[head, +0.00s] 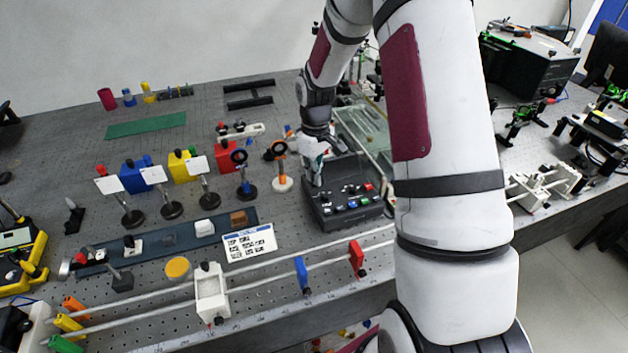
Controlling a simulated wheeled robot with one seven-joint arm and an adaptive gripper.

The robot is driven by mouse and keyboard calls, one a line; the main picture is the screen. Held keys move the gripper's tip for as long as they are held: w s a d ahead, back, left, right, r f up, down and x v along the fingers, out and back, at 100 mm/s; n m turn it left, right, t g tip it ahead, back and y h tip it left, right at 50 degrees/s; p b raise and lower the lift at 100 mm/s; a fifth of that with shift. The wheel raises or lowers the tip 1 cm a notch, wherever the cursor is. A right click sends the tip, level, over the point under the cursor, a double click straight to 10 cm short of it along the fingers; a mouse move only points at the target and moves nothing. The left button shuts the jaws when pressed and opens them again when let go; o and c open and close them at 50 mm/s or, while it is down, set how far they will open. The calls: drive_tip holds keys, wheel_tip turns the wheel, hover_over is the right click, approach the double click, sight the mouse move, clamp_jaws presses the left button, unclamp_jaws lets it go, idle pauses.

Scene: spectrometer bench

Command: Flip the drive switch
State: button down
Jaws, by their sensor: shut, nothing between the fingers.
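A dark control box (338,217) stands right of the bench's middle. Its sloped front panel carries small red, blue, green and white buttons and some small switches. I cannot tell which one is the drive switch at this size. My gripper (318,183) points down at the box's left part, close above the panel. It is shut and empty. Its fingertips are small and dark against the box, so I cannot tell whether they touch it.
Round mounts on posts (281,165) stand just left of my gripper. White cards on posts (152,177) and coloured blocks are further left. A rail with a white carriage (211,292) runs along the front. A glass-topped case (366,133) lies behind the box.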

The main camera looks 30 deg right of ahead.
drive_tip(key=shift+f, duration=0.3)
drive_tip(key=shift+r, duration=0.1)
drive_tip(key=shift+r+p, duration=1)
drive_tip(key=shift+r, duration=2.4)
